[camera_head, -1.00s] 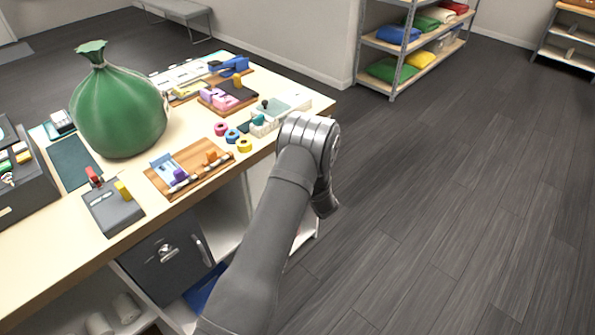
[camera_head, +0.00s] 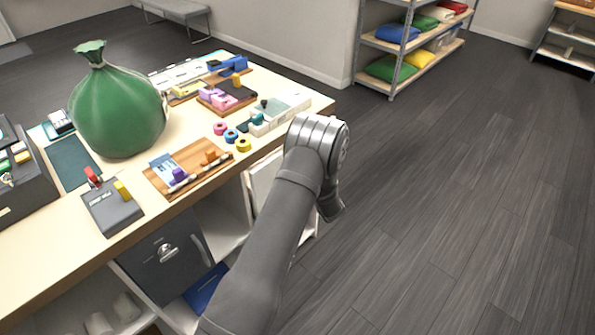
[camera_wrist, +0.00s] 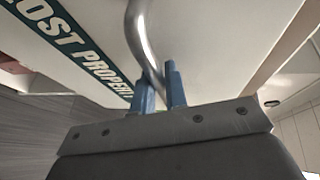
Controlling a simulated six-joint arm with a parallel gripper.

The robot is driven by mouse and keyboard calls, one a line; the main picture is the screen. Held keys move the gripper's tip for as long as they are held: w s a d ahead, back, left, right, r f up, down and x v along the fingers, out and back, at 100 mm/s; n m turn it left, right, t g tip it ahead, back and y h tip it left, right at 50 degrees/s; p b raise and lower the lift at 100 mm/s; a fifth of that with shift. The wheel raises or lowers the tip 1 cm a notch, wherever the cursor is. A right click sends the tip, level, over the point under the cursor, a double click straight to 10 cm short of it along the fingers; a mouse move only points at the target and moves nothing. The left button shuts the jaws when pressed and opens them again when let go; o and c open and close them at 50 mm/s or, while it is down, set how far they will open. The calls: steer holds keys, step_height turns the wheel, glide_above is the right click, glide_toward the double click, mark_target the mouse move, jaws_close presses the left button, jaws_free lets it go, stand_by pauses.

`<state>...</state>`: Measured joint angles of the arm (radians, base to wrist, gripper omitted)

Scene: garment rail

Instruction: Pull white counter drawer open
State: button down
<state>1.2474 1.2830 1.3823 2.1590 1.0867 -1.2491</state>
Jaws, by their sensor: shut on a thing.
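The white drawer front (camera_wrist: 215,40) fills much of the wrist view, with a dark "LOST PROPERTY" label strip (camera_wrist: 75,45) to its left. A curved metal handle (camera_wrist: 142,35) runs down from the top of that view. My gripper (camera_wrist: 159,82) has its blue fingers on either side of the handle and is shut on it. In the head view a white drawer (camera_head: 263,178) stands out from the counter (camera_head: 60,240) under the worktop, partly behind my arm. My fingers are hidden in the head view.
A grey locker door (camera_head: 165,262) with a handle sits in the counter to the left. The worktop holds a green sack (camera_head: 118,110), a wooden board (camera_head: 190,168) and small items. The dark floor (camera_head: 450,200) to the right is clear.

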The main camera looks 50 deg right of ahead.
steer(key=s, duration=2.6)
steer(key=shift+s, duration=0.3)
steer(key=c, duration=1.7)
jaws_free()
steer(key=shift+c, duration=0.2)
steer(key=v, duration=1.7)
steer(key=shift+s, duration=0.2)
steer(key=x, duration=1.7)
steer(key=shift+w, duration=0.25)
steer(key=v, duration=1.7)
steer(key=shift+s, duration=0.2)
